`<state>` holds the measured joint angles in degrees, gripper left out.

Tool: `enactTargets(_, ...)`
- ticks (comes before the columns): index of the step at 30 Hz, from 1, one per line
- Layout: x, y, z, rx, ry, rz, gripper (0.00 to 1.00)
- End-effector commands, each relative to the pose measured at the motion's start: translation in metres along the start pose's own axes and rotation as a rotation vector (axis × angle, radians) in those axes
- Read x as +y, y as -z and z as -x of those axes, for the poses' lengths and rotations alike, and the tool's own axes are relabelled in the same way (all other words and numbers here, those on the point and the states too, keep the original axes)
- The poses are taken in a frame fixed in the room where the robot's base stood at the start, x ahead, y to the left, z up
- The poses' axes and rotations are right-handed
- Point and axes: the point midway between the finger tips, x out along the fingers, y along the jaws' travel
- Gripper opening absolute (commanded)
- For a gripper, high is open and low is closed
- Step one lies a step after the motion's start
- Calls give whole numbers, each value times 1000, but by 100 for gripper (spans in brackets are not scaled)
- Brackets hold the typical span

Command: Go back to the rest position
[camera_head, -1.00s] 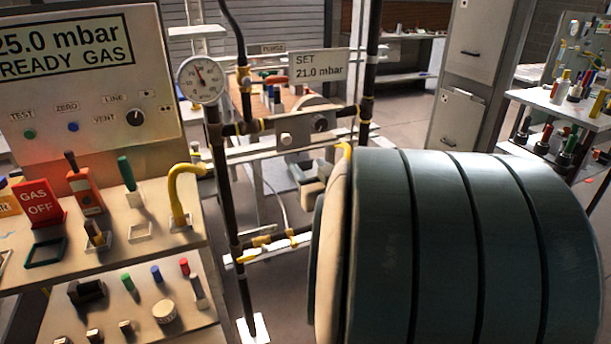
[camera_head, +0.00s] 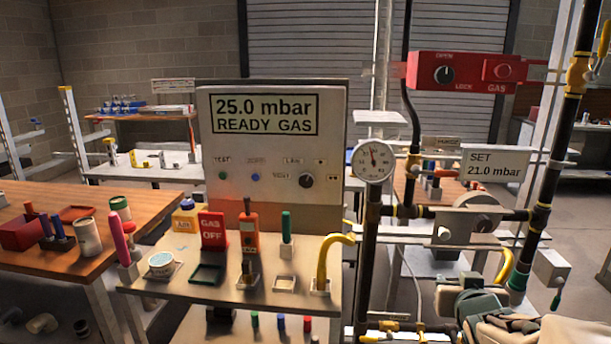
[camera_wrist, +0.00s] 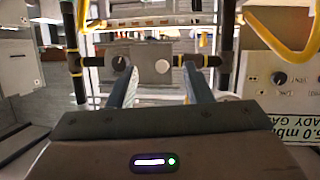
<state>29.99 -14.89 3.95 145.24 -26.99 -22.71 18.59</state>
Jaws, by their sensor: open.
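My gripper (camera_wrist: 160,70) shows in the wrist view with its two fingers spread apart and nothing between them. Beyond the fingertips is the dark pipe run with the regulator (camera_wrist: 163,66) and its round knobs. In the head view, part of my arm shows at the bottom right, below the regulator (camera_head: 478,212); I cannot make out the fingertips there. A pressure gauge (camera_head: 373,160) stands on the pipe left of the regulator. The display panel (camera_head: 270,150) reads 25.0 mbar, READY GAS; the panel also shows at the right of the wrist view (camera_wrist: 275,75).
A bench (camera_head: 225,288) holds the red GAS OFF sign (camera_head: 213,232), a yellow hooked tube (camera_head: 325,262) and several tools. A wooden table (camera_head: 150,210) stands at left. A red gas box (camera_head: 472,72) hangs above the pipes. A vertical pipe (camera_head: 550,190) stands close to my arm.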

Motion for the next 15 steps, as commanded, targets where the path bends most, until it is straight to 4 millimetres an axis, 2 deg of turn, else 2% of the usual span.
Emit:
enactTargets(1,-8,5,8,-53,-3,7,46)
enactTargets(8,-38,-14,47,-357,-2,30,46)
enactTargets(15,-77,-36,114,-690,90,73,46)
